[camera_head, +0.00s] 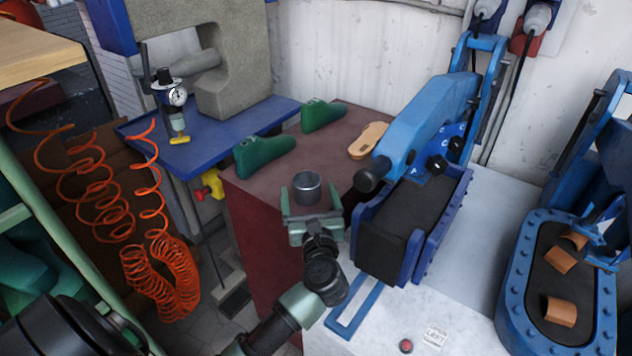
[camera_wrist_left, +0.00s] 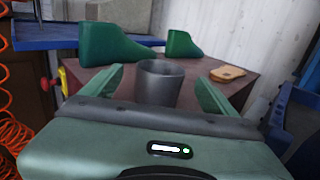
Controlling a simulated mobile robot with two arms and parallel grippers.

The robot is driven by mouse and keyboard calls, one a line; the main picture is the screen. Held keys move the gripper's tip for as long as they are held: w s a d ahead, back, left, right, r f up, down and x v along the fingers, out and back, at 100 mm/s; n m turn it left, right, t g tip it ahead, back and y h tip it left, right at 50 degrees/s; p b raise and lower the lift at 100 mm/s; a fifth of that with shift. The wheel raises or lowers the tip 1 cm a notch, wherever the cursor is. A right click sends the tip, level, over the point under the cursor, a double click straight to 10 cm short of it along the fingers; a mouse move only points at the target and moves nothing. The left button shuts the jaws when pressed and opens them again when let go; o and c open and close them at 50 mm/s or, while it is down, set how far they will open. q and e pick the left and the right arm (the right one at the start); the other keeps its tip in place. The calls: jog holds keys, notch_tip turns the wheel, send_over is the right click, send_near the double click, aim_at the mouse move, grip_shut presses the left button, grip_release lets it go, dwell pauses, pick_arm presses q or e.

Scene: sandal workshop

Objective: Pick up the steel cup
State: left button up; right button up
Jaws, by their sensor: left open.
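The steel cup (camera_head: 306,188) is a dark grey open cylinder standing upright on the dark red cabinet top (camera_head: 285,160), near its front edge. It also shows in the left wrist view (camera_wrist_left: 160,84), between my two green fingers. My left gripper (camera_head: 311,212) is open, with one finger on each side of the cup. In the left wrist view the left gripper (camera_wrist_left: 160,90) shows gaps between the fingers and the cup. The cup's lower part is hidden by the gripper in the head view. My right gripper is not in view.
Two green shoe lasts (camera_head: 264,155) (camera_head: 323,114) and a tan sole (camera_head: 367,140) lie on the cabinet top behind the cup. A blue press (camera_head: 425,115) stands close on the right. Orange coiled hoses (camera_head: 160,275) hang at the left.

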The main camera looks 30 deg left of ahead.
aim_at(305, 173)
pick_arm(q)
jog(key=shift+w+a+r, duration=0.1)
jog(key=shift+w+a, duration=0.05)
jog(key=shift+w, duration=0.1)
jog(key=x, duration=0.2)
jog(key=shift+w+a+r+p, duration=0.15)
jog(key=shift+a+p, duration=0.1)
jog(key=shift+p, duration=0.05)
jog(key=x, duration=0.3)
jog(key=shift+w+a+p, duration=0.2)
jog(key=shift+w+p, duration=0.1)
jog(key=shift+w, duration=0.05)
jog(key=shift+w+a, duration=0.3)
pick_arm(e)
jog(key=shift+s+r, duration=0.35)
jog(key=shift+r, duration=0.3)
pick_arm(q)
jog(key=c, duration=1.6)
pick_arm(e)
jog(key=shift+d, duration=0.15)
